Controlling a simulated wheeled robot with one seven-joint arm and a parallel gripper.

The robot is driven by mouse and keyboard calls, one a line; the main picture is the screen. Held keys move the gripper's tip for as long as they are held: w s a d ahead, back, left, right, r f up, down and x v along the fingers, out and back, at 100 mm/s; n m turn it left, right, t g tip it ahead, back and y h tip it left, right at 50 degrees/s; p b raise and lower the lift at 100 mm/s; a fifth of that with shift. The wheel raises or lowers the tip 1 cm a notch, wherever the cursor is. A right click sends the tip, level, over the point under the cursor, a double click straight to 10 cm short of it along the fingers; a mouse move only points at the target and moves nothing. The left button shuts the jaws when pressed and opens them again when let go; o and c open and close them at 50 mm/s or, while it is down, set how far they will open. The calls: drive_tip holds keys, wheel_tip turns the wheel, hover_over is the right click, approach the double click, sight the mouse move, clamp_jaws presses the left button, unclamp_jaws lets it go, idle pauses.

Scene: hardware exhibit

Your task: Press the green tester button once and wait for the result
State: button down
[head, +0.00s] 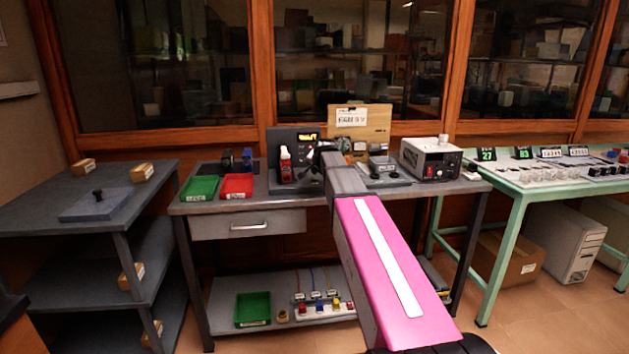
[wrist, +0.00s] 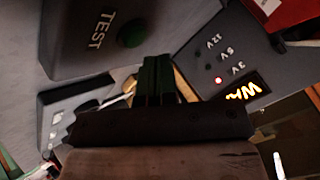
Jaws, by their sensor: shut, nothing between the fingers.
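The green tester button (wrist: 131,33) is a round dark-green cap on a grey panel (wrist: 85,50) marked TEST, at the top of the wrist view. My gripper (wrist: 157,62) is shut and empty, its dark fingertips just below and right of the button in that picture. I see a gap in the picture between tips and button. A dark display panel (wrist: 205,45) beside it has a lit red lamp (wrist: 219,80) and a partly seen glowing yellow readout (wrist: 244,92). In the head view the tester's dark panel (head: 283,138) stands at the back of the workbench; my arm hides the button there.
A grey shelf (head: 60,222) is left, a green table (head: 515,200) right.

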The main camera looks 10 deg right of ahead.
sight(316, 179)
drive_tip(key=shift+r, duration=0.1)
drive_tip(key=shift+r, duration=2.4)
